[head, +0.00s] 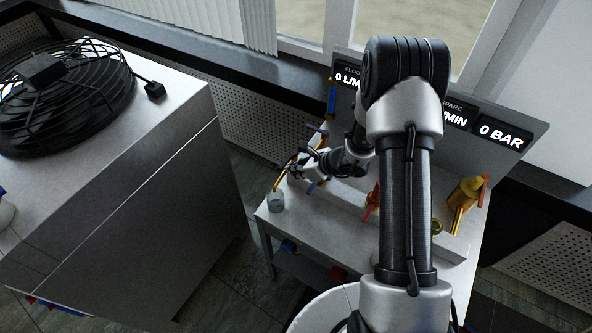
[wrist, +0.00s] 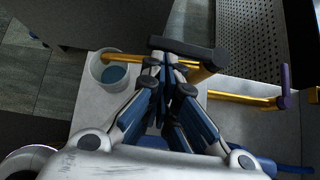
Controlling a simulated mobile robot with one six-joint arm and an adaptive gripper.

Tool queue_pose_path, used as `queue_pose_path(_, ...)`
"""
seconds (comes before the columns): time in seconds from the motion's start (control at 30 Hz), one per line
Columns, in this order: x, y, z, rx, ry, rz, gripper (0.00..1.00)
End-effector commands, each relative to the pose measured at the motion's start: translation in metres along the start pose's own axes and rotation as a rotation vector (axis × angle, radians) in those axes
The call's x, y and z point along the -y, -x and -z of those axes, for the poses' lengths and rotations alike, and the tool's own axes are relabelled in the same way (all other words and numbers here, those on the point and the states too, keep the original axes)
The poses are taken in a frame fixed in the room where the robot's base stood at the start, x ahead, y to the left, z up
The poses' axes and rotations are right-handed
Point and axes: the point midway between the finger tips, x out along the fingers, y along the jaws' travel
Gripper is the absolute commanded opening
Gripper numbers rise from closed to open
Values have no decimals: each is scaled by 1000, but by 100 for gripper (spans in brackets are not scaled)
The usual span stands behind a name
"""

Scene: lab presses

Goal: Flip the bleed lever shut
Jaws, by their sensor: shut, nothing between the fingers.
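A black lever (wrist: 187,47) sits on a thin brass pipe (wrist: 122,57) in the wrist view; I take it for the bleed lever. The pipe's left end hangs over a cup of bluish liquid (wrist: 113,76). My gripper (wrist: 168,68) is shut and empty, with its fingertips right at the lever and overlapping it in the picture; I cannot tell whether they touch. In the head view my gripper (head: 300,170) is at the bench's left end, just above the cup (head: 276,202), and hides most of the lever.
A purple handle (wrist: 285,78) on a second brass pipe is to the right. A red valve (head: 372,200) and a yellow-brass fitting (head: 466,193) stand further right on the bench (head: 320,226). A display panel (head: 508,134) reading 0 BAR rises behind. A cabinet with a black fan (head: 65,95) is left.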

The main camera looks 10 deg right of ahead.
Motion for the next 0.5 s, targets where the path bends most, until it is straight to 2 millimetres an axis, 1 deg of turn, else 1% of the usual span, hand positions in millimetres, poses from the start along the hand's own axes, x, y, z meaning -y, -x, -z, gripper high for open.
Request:
queue_pose_path(0.23, -9, -14, -8, 1, 4, -1, 0)
queue_pose_path(0.5, -10, -12, -12, 0, 0, -1, 0)
